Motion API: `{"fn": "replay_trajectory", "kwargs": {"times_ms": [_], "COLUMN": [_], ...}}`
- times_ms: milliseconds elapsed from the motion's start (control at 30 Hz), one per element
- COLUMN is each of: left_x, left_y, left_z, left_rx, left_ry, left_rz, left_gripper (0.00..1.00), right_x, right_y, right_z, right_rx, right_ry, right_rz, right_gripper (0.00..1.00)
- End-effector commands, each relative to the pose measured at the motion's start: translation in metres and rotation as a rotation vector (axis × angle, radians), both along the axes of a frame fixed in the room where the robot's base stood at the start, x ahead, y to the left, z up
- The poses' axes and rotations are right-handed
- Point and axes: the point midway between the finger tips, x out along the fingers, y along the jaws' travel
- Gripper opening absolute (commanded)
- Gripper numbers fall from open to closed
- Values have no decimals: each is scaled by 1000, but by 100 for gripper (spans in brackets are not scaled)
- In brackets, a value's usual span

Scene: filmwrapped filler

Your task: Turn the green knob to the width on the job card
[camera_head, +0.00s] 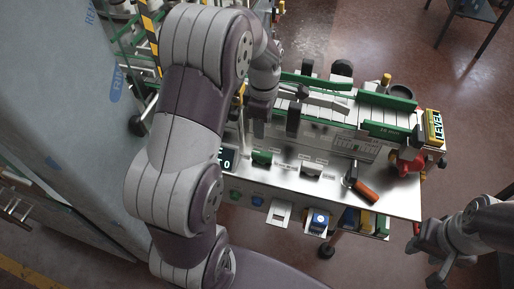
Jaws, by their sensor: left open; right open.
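A green knob (262,158) sits on the steel top of the machine (310,180), near its left end. My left gripper (260,122) hangs just behind the knob, apart from it as far as I can see, and is open. A dark display (227,160) with pale characters is left of the knob, partly hidden by my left arm. A green strip (388,131) on the guide carries small print, perhaps a width in mm; I cannot tell whether it is the job card. My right gripper (432,262) is open and empty at the lower right, off the machine.
A red-handled lever (362,189) and a red clamp knob (408,164) stand at the right of the top. A yellow-and-green LEVEL box (434,128) is at the far right. A large grey film-wrapped block (60,110) stands at left.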

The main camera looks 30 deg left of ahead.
Motion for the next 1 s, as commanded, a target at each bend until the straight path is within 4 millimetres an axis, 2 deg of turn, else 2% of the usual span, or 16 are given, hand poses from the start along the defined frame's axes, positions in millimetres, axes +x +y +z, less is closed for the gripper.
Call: {"fn": "replay_trajectory", "kwargs": {"times_ms": [67, 400, 500, 633, 900, 967, 1000], "left_x": [0, 0, 0, 1, 1, 1, 1], "left_y": [1, 1, 1, 1, 1, 1, 1], "left_z": [-10, -91, -108, -120, -123, -123, -123], "left_rx": [-1, -1, 0, 0, 1, 1, 1], "left_ry": [6, 5, 2, 0, -2, -2, -2], "left_rz": [28, 24, 23, 23, 22, 22, 22], "left_gripper": [49, 49, 49, 49, 49, 29, 16], "right_x": [0, 0, 0, 0, 0, 0, 0], "right_y": [0, 0, 0, 0, 0, 0, 0], "right_z": [4, 22, 25, 26, 25, 25, 25], "right_rx": [0, 0, 0, 0, 0, 0, 0], "right_ry": [0, 0, 0, 0, 0, 0, 0], "right_rz": [0, 0, 0, 0, 0, 0, 0], "right_gripper": [43, 43, 43, 43, 43, 43, 43]}}
